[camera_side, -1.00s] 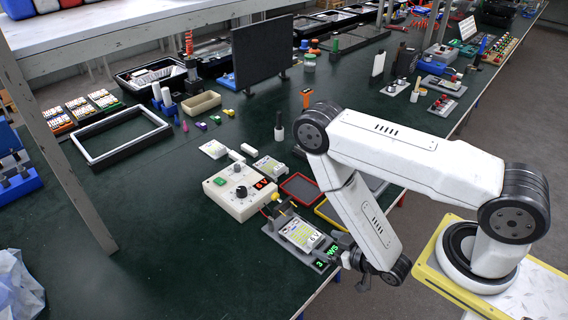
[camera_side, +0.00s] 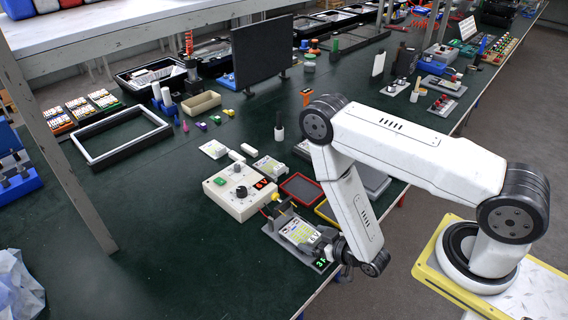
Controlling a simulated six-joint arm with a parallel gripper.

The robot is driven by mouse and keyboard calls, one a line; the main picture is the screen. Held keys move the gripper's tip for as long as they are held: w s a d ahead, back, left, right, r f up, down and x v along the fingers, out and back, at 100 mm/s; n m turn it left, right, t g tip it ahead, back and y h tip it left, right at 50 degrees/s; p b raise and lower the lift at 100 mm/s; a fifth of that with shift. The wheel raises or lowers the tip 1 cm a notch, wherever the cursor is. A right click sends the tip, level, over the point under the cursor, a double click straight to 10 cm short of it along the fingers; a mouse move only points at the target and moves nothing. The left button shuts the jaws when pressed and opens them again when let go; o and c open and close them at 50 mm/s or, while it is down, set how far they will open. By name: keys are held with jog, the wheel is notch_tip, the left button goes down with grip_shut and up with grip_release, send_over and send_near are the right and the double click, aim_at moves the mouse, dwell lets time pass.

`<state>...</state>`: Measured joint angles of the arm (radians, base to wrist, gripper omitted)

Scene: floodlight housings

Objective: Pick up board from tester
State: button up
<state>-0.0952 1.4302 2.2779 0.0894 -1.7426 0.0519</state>
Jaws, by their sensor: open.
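The tester is a grey fixture (camera_side: 268,231) near the front edge of the green table, with a small green-lit display (camera_side: 321,262) at its right end. A white board (camera_side: 297,231) with yellowish markings lies on it. My gripper (camera_side: 314,243) is open, low over the right end of the board. The dark gripper body hides part of the board and the tester's right side. I cannot tell whether the fingers touch the board.
A cream power supply (camera_side: 237,192) with a knob and red digits stands just left and behind the tester. A red-rimmed tray (camera_side: 301,188) and a yellow-edged tray (camera_side: 326,211) lie behind it.

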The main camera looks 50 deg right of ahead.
grip_shut()
jog(key=shift+r, duration=0.25)
jog(key=shift+r, duration=4.75)
